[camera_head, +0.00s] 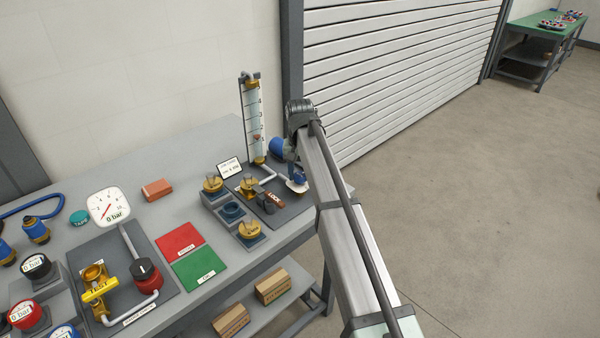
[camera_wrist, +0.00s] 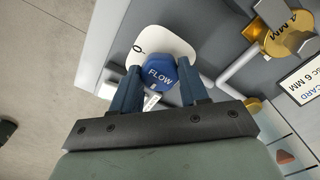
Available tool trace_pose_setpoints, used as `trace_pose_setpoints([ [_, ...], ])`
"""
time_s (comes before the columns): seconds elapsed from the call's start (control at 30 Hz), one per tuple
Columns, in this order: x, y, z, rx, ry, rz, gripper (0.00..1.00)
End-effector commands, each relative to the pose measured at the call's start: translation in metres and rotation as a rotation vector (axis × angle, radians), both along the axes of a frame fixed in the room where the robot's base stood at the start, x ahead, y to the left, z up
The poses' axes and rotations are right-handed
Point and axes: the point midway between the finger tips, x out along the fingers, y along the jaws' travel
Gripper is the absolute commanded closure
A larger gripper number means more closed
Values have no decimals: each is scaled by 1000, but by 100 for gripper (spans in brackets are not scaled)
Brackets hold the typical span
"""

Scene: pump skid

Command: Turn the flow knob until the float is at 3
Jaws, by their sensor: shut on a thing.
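The blue flow knob (camera_wrist: 160,74), marked FLOW, sits on a white rounded plate (camera_wrist: 174,44) in the wrist view. My gripper (camera_wrist: 159,78) is shut on the knob, one dark blue finger on each side. In the head view, the white plate (camera_head: 299,187) shows at the bench's right end, and my arm hides most of the knob and fingers. The flow tube (camera_head: 252,112) stands upright at the back of the bench. Its small orange-brown float (camera_head: 257,137) is low on the scale, near 1 and clearly below 3; its exact reading is hard to tell.
Red (camera_head: 179,240) and green mats (camera_head: 200,268) lie further left. Open floor (camera_head: 470,170) is to the right.

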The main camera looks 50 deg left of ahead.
Motion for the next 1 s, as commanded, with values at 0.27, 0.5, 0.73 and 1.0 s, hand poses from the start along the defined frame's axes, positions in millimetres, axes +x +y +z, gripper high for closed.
trace_pose_setpoints([
  [0.27,0,0,0,0,0,135,86],
  [0.5,0,0,0,0,0,181,86],
  [0.73,0,0,0,0,0,186,86],
  [1.0,0,0,0,0,0,185,46],
])
